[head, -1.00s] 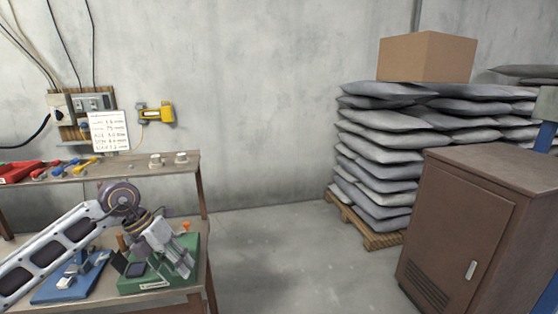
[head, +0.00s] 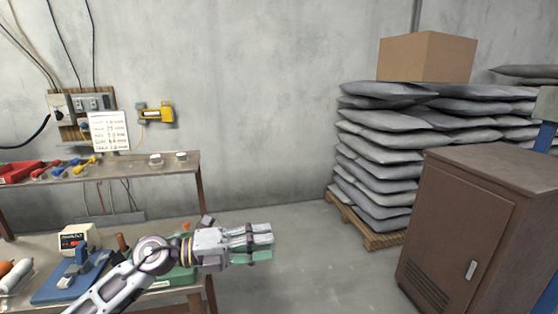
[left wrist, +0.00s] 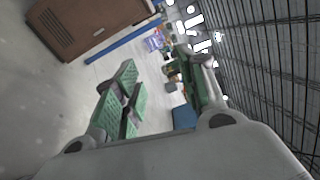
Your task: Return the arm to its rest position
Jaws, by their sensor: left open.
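My left arm comes in from the lower left in the head view. Its gripper (head: 262,241) points right, past the right end of the workbench, with bare floor behind it. In the left wrist view its green-padded fingers (left wrist: 160,98) stand apart with nothing held between them. The gripper is open and empty. My right gripper is not in view.
The workbench (head: 32,246) holds a blue fixture (head: 72,280) and a green base (head: 178,277), partly hidden by my arm. A shelf (head: 130,168) stands above. A brown cabinet (head: 465,235) and stacked grey sacks (head: 378,150) stand right. Floor between is clear.

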